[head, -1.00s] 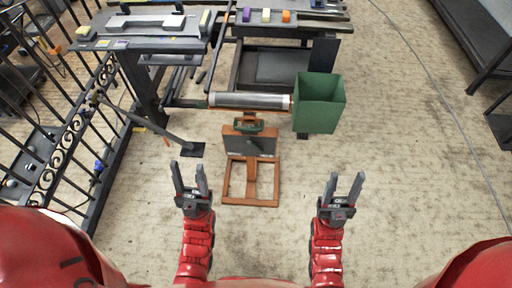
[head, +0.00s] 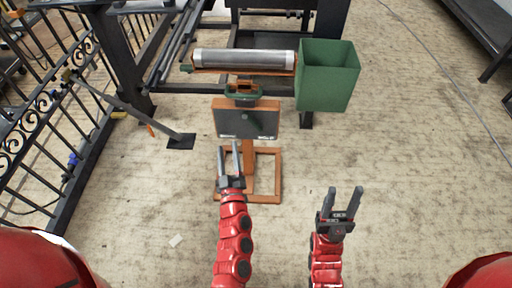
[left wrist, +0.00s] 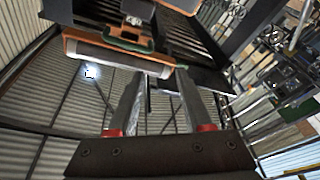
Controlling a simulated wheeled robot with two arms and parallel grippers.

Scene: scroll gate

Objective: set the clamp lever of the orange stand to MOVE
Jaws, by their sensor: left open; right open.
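The orange stand (head: 278,172) stands on the floor ahead, with a dark grey panel (head: 262,121) on its upright. The panel has a small round knob at its middle and white labels along its lower edge, too small to read. A green part (head: 243,93) sits above the panel, under a grey roller (head: 245,58). I cannot make out the clamp lever or its setting. My left gripper (head: 229,150) is open and empty, just below and in front of the panel. In the left wrist view its fingers (left wrist: 158,75) point toward the stand. My right gripper (head: 345,192) is open and empty, right of the stand.
A green bin (head: 328,78) is at the roller's right end. A black railing (head: 50,130) and a slanted bar with a dark foot (head: 181,141) are at the left. A dark bench frame (head: 270,22) stands behind.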

